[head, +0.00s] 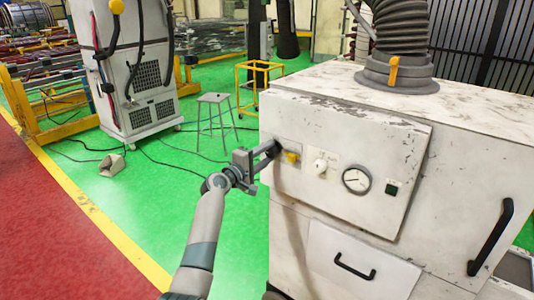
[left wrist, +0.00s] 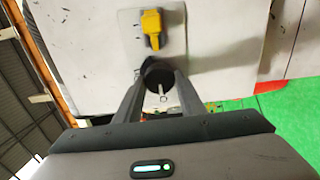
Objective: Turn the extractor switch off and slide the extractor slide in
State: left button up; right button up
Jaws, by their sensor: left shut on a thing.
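The extractor is a worn white cabinet (head: 345,120) at the right of the head view. On its front panel, a small grey plate carries a yellow piece (head: 292,156), which also shows in the left wrist view (left wrist: 151,27). Beside it is a dark round knob (left wrist: 160,72), apparently the extractor switch. My left gripper (head: 268,152) is shut on this knob, its fingers on either side; the knob's setting is hard to read. An orange tab (head: 393,72), possibly the extractor slide, stands on the grey hose collar on top. My right gripper is not in view.
A white knob (head: 320,165), a round gauge (head: 356,180) and a small green button (head: 391,190) sit further right on the panel. A black handle (head: 491,236) is on the right side. A stool (head: 216,98) stands behind my arm on open green floor.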

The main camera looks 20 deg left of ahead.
pick_arm(q)
jog(key=shift+f, duration=0.1)
jog(key=o, duration=1.1)
jog(key=shift+c, duration=0.2)
jog(key=shift+s, duration=0.15)
jog(key=b+v, duration=0.5)
jog(key=v, duration=1.2)
jog(key=shift+a, duration=0.1)
